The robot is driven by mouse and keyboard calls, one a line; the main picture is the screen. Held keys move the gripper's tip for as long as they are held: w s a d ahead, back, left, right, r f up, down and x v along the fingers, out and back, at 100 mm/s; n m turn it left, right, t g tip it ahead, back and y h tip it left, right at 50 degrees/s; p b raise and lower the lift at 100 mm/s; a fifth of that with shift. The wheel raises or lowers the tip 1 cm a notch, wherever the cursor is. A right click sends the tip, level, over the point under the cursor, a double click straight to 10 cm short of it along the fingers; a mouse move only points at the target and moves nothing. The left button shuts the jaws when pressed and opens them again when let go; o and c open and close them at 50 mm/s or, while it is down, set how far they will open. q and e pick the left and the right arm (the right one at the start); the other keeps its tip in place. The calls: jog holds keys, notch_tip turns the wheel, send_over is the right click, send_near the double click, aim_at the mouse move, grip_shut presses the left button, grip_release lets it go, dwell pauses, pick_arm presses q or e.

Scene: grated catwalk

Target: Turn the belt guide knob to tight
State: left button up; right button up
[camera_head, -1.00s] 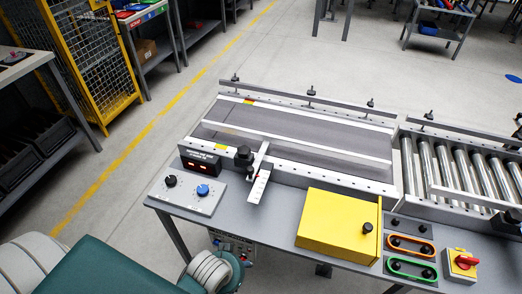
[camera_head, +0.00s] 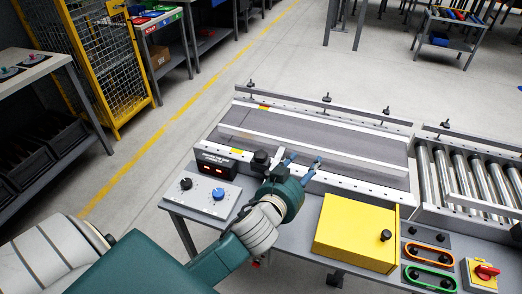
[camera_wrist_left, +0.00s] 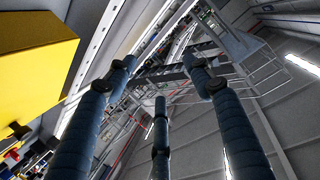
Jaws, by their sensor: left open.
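A black knob (camera_head: 262,158) stands on the bracket at the near side of the belt conveyor (camera_head: 300,141). A panel (camera_head: 203,202) to its left on the bench carries another black knob (camera_head: 186,184) and a blue knob (camera_head: 218,194). My left gripper (camera_head: 305,160) is open, its blue fingers over the conveyor's near rail, just right of the bracket knob. The hand hides most of the bracket. In the left wrist view the spread fingers (camera_wrist_left: 160,75) hold nothing, and no knob clearly shows between them. My right gripper is not in view.
A yellow box (camera_head: 352,232) stands on the bench right of my left arm; it also shows in the left wrist view (camera_wrist_left: 35,55). Rollers (camera_head: 460,175) and a red switch (camera_head: 485,271) lie further right.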

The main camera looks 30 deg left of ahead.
pick_arm(q)
jog(key=w+d+r+m+t+h, duration=0.2)
jog(key=w+d+r+m+h, duration=0.15)
jog(key=r, duration=0.25)
jog(key=w+d+r+m+t+h, duration=0.2)
jog(key=w+d+r+t, duration=0.15)
jog(key=r, duration=0.25)
jog(key=d+r+m+g+h, duration=0.4)
jog(key=d+m+g+h, duration=0.4)
jog(key=d+m+h, duration=0.5)
jog(key=g+y, duration=1.3)
jog(key=y, duration=0.5)
send_near(260, 154)
jog(key=shift+n+t+h, duration=0.25)
jog(key=shift+n, duration=0.2)
notch_tip(260, 154, down, 7)
jog(key=shift+s+a+f+p, duration=0.15)
jog(key=shift+f+p, duration=0.1)
jog(key=shift+p, duration=0.7)
jog(key=shift+f, duration=0.45)
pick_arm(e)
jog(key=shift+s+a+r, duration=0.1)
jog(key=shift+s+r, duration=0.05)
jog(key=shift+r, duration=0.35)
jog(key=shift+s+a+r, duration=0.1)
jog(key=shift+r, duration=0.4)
